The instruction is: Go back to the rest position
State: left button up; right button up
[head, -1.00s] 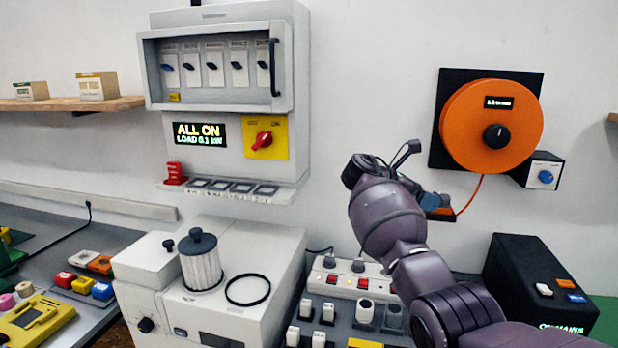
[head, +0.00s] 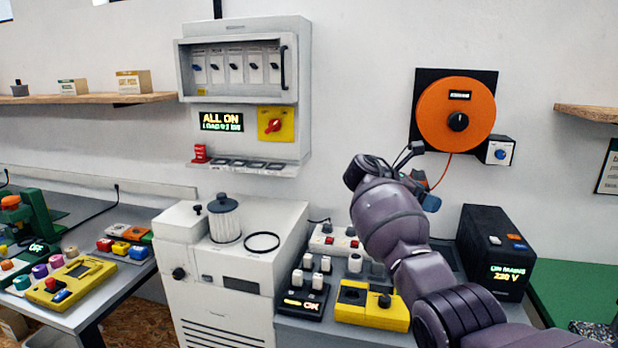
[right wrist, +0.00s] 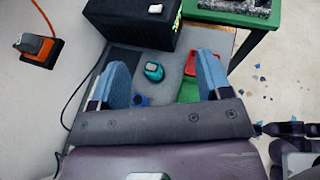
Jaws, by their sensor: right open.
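My right arm comes in from the lower right of the head view. Its gripper (head: 422,190) is in front of the wall, below the orange reel, mostly hidden behind my wrist. In the right wrist view the two blue fingers (right wrist: 165,80) stand wide apart with nothing between them. Beyond them lie a grey bench top (right wrist: 178,65) and a small teal item (right wrist: 154,72). My left gripper is in neither view.
A white machine (head: 235,270) stands left of my arm, and a black box (head: 497,245) stands right of it. A yellow device (head: 365,310) is on the bench. A wall cabinet (head: 245,75) reads ALL ON. The orange reel (head: 440,115) hangs on the wall.

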jog(key=w+a+r+m+t+y, duration=0.55)
jog(key=w+m+t, duration=0.2)
jog(key=t, duration=0.35)
jog(key=s+d+f+m+t+y, duration=0.1)
jog(key=s+f+m+t+y, duration=0.55)
jog(key=s+f, duration=1.7)
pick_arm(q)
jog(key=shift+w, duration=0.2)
pick_arm(e)
jog(key=s+d+f+m+g, duration=0.2)
jog(key=s+d+f+g, duration=0.1)
jog(key=s+f, duration=0.7)
jog(key=s+d+f+m+g+y, duration=0.1)
jog(key=s+f+g, duration=0.3)
jog(key=s+f, duration=0.7)
jog(key=s+d+m, duration=0.1)
jog(key=s, duration=0.4)
jog(key=shift+s+d+f, duration=0.15)
jog(key=shift+s+d, duration=0.15)
jog(key=shift+d, duration=0.1)
